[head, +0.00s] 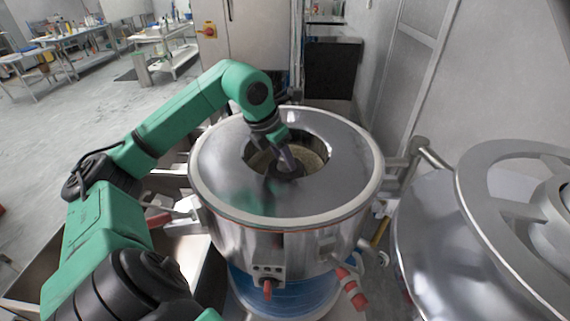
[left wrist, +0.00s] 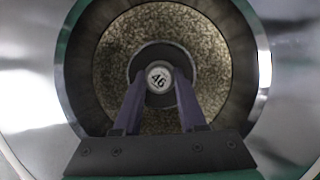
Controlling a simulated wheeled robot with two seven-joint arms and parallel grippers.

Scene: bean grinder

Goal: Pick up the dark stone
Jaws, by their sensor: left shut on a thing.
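The dark stone (head: 291,175) is a dark round piece inside the central opening of the steel drum (head: 225,185). My left gripper (head: 286,160) reaches down through the opening. In the left wrist view, its two purple fingers (left wrist: 159,84) close in on either side of the disc, shut on the stone's middle. The stone's underside is hidden, and I cannot tell whether it is lifted.
A speckled tan bed (left wrist: 110,65) lies around the stone inside the drum. The opening's rim surrounds my gripper closely. A large metal lid (head: 435,240) with a spoked ring stands at the right. Lab tables (head: 75,45) are far off at the back left.

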